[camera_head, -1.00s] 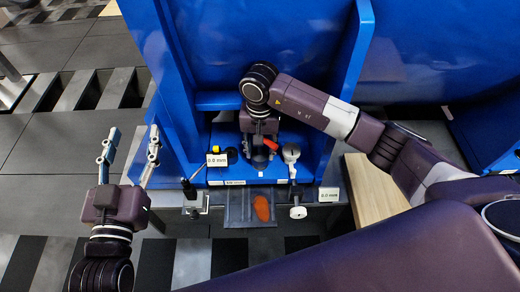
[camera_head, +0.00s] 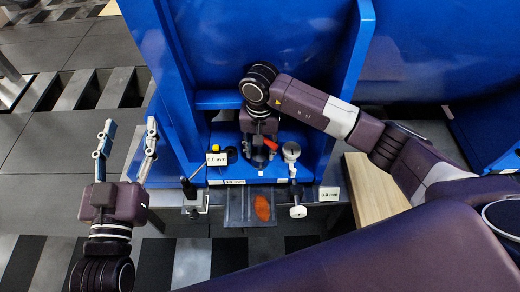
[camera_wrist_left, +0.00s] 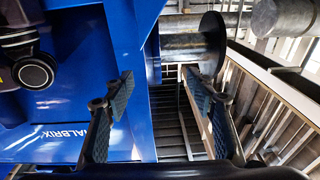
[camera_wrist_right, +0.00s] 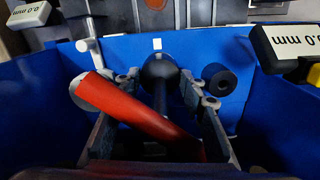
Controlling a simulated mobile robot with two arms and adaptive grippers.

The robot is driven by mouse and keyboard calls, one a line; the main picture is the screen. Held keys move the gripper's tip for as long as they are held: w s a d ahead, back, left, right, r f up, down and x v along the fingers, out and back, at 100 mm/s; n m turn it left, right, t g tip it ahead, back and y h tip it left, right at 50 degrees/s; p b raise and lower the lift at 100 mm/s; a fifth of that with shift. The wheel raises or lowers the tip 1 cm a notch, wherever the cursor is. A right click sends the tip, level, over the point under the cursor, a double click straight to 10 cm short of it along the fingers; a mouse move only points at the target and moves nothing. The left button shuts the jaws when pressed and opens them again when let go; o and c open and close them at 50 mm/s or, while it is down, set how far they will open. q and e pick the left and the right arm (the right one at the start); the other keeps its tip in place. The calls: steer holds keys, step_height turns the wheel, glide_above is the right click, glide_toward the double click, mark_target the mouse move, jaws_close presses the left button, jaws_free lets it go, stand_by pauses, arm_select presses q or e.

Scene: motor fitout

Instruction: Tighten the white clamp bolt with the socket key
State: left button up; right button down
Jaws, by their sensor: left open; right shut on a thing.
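My right gripper (camera_wrist_right: 158,88) is shut at the blue fixture and also shows in the head view (camera_head: 259,160). Between its fingers is a dark tool with a round black end (camera_wrist_right: 158,72), which seems to be the socket key; its lower end is hidden. A red handle (camera_wrist_right: 140,112) slants across the right wrist view in front of the fingers. A white bolt-like piece (camera_head: 291,152) stands just right of this gripper in the head view; I cannot tell surely that it is the clamp bolt. My left gripper (camera_head: 128,137) is open and empty, left of the fixture.
Two 0.0 mm displays (camera_head: 217,159) (camera_head: 329,194) flank the work area. A clear tray (camera_head: 236,211) with an orange patch lies in front. A white knob (camera_head: 298,212) and a black-handled piece (camera_head: 189,188) stand at the front edge. Tall blue walls (camera_head: 347,90) enclose the right gripper.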

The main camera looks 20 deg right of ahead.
arm_select(q)
steer(key=shift+r, duration=0.15)
steer(key=shift+r, duration=0.2)
arm_select(e)
steer(key=shift+f, duration=0.1)
arm_select(q)
steer(key=shift+s+d+r+t, duration=0.1)
steer(key=shift+r+t, duration=0.4)
arm_select(e)
steer(key=shift+f, duration=0.1)
arm_select(q)
steer(key=shift+r, duration=0.25)
steer(key=shift+s+r+t+h+b, duration=0.15)
steer(key=shift+r+t+b, duration=0.1)
steer(key=shift+r, duration=0.15)
steer(key=shift+s+r+t+h+b, duration=0.15)
steer(key=shift+r+t, duration=0.1)
steer(key=shift+r, duration=0.15)
arm_select(e)
steer(key=shift+f, duration=0.25)
arm_select(q)
steer(key=shift+d+r, duration=0.1)
steer(key=shift+r, duration=0.15)
